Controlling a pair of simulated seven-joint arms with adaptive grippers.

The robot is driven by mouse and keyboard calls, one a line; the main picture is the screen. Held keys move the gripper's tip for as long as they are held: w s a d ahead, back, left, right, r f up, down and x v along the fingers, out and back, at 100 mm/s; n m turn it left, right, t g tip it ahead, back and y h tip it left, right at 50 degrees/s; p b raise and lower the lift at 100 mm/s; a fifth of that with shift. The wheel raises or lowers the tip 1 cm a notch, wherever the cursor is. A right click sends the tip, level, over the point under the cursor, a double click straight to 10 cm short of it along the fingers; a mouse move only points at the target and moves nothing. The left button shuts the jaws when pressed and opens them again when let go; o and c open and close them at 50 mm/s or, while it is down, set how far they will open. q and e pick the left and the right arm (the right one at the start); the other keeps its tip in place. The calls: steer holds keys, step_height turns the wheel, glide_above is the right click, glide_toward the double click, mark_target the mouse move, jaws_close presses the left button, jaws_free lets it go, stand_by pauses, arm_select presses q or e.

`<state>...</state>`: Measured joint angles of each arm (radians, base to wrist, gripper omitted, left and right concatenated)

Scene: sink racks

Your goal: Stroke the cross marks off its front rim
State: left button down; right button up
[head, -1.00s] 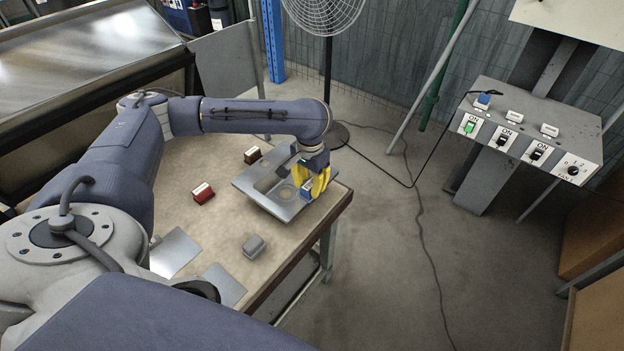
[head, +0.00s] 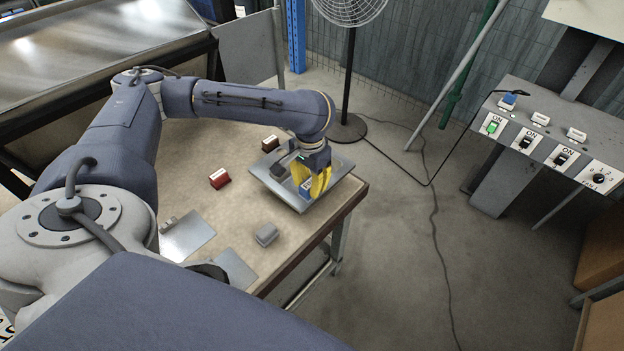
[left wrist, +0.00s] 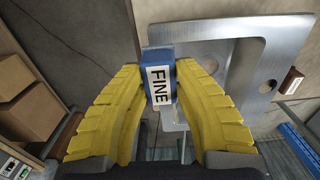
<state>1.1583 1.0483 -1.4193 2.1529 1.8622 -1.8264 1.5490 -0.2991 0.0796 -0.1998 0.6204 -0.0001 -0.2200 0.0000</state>
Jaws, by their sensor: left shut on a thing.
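The metal sink (head: 262,172) lies on the bench near its right edge, and its flat rim also shows in the left wrist view (left wrist: 283,42). My left gripper (head: 314,196), with yellow fingers, is over the sink's near right rim. It is shut on a blue block (left wrist: 156,58) with a white label reading FINE. The block (head: 306,187) is partly hidden by the fingers in the head view. I cannot tell whether it touches the rim. No cross marks can be made out. My right gripper is not in view.
On the bench are a red block (head: 219,178), a dark brown block (head: 270,144), a grey block (head: 266,234) and two metal plates (head: 187,238) (head: 236,270). A switch box (head: 550,135) stands right, with a fan (head: 350,60) behind. Open floor lies between bench and switch box.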

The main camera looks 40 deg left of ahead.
arm_select(q)
steer(key=shift+r, duration=2.6)
